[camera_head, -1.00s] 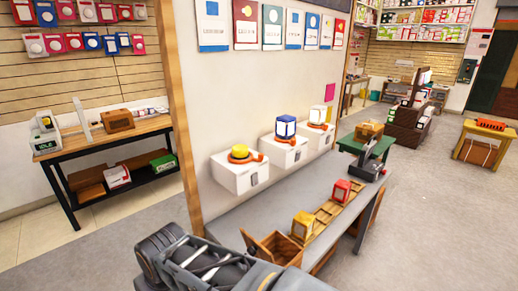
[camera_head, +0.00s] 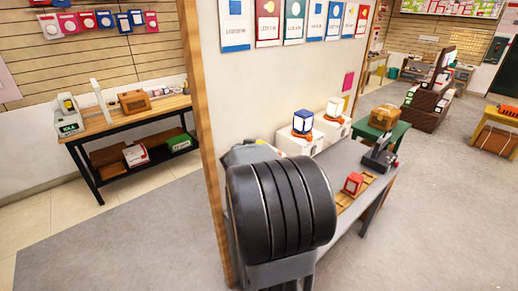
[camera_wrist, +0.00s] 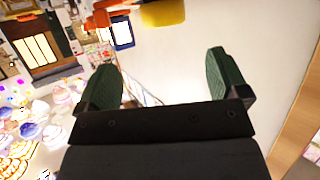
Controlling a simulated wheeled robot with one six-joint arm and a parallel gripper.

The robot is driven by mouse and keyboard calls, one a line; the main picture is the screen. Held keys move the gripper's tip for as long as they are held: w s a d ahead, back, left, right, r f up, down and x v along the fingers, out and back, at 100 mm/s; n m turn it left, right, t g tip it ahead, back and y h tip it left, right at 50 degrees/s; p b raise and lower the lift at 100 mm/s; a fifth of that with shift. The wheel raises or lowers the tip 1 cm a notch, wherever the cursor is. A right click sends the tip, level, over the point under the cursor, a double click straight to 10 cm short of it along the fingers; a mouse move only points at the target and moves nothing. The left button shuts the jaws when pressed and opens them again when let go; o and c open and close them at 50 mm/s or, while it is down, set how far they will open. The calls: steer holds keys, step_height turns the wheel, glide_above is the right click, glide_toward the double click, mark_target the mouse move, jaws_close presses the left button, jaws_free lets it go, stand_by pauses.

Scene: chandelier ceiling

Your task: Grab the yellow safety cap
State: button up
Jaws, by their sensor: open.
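My gripper (camera_wrist: 162,62) is open and empty in the wrist view, its two dark green finger pads wide apart. A yellow piece, likely the yellow safety cap (camera_wrist: 162,13), shows at the top edge of the wrist view, partly cut off and beyond the fingertips. Orange parts lie beside it. In the head view my arm hides the cap and its white box, and my fingers are also hidden.
A blue-and-white item (camera_head: 303,122) and a white item (camera_head: 334,107) stand on white wall boxes to the right. A red block (camera_head: 352,183) sits on a wooden rack on the grey table (camera_head: 340,157). A wooden post (camera_head: 200,140) stands left of my arm.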

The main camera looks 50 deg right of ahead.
steer(key=x, duration=0.5)
steer(key=shift+w+d+f+b, duration=0.1)
steer(key=shift+w+f+b, duration=0.1)
steer(key=shift+b, duration=0.15)
steer(key=shift+w+x, duration=0.2)
steer(key=shift+x, duration=2.4)
steer(key=c, duration=1)
steer(key=shift+r, duration=0.2)
